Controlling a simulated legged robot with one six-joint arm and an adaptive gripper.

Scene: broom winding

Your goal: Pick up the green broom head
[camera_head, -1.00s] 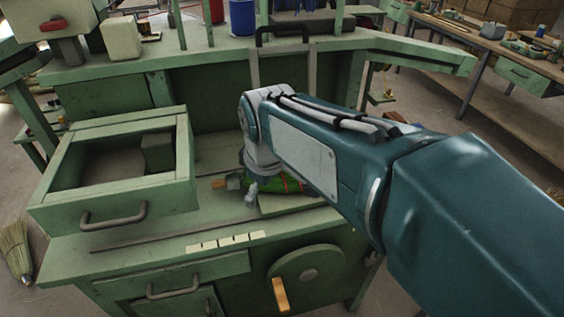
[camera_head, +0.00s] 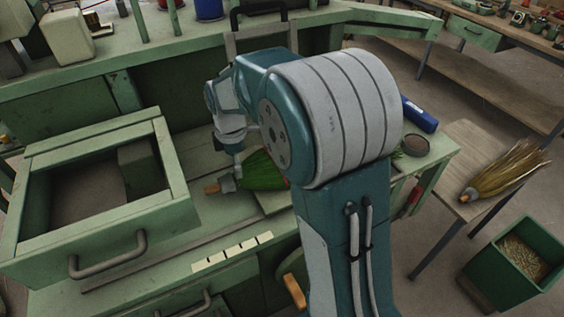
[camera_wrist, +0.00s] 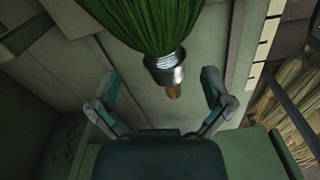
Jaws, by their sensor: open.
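The green broom head (camera_head: 262,171) lies on the green workbench (camera_head: 215,205), partly hidden behind my arm in the head view. Its metal collar and short wooden stub point left there. In the wrist view the green bristles (camera_wrist: 150,22) are at the top, with the silver collar (camera_wrist: 165,68) and wooden stub below. My gripper (camera_wrist: 162,92) is open. Its two fingers stand on either side of the collar and stub, apart from them and holding nothing. In the head view my gripper is mostly hidden by my wrist, just above the broom head.
An open-topped drawer box (camera_head: 95,205) stands left on the bench. A blue object (camera_head: 419,113) and a dark round item (camera_head: 416,146) lie to the right. A tan broom (camera_head: 507,170) lies on a side table, above a green bin (camera_head: 512,262). A marked strip (camera_head: 232,252) runs along the bench front.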

